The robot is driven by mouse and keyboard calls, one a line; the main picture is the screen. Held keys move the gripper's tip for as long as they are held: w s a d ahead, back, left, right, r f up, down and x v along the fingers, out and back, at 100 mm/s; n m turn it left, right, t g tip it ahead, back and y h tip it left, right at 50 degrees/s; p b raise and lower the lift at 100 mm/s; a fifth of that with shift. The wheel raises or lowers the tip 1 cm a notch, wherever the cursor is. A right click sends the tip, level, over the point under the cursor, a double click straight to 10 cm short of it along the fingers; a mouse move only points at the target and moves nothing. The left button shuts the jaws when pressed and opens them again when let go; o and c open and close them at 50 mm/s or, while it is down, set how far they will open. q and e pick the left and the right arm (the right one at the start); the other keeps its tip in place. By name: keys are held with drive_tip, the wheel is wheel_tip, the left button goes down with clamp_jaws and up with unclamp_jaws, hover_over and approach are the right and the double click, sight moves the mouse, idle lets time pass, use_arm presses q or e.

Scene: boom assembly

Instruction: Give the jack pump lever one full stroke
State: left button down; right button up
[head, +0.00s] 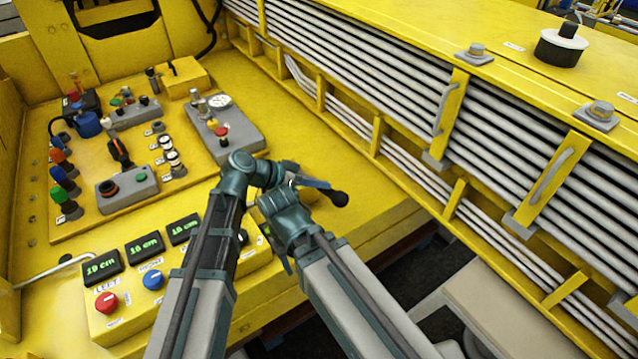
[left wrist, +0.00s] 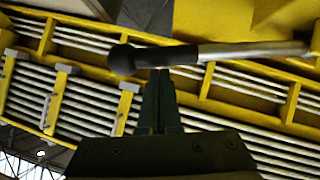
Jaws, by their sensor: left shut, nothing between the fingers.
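The pump lever (left wrist: 250,50) crosses the top of the left wrist view as a pale metal rod with a black grip (left wrist: 170,56) and a round black knob (left wrist: 122,60). The knob also shows in the head view (head: 340,198), just right of my arm joints, which hide most of the lever and its base. My left gripper (left wrist: 160,74) is shut and empty. Its fingertips are at the lower edge of the black grip in that picture, beside the knob; I cannot tell whether they touch.
A yellow control deck at left carries several knobs, a grey gauge box (head: 222,125) and green displays (head: 145,246) above a red button (head: 107,303). The yellow boom (head: 560,80) with stacked white pipes runs along the right. A dark gap (head: 420,260) lies between deck and boom.

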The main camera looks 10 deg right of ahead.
use_arm(q)
drive_tip(key=s+f+m+t+b, duration=0.1)
drive_tip(key=s+f+b, duration=0.2)
drive_tip(key=f+b, duration=0.7)
drive_tip(key=shift+s+d+f+m+t+y, duration=0.2)
drive_tip(key=shift+d+m+t+y, duration=0.1)
drive_tip(key=shift+d+y, duration=0.1)
drive_tip(key=p+v, duration=0.8)
drive_tip(key=v, duration=0.6)
drive_tip(key=shift+w, duration=0.15)
drive_tip(key=shift+r, duration=0.1)
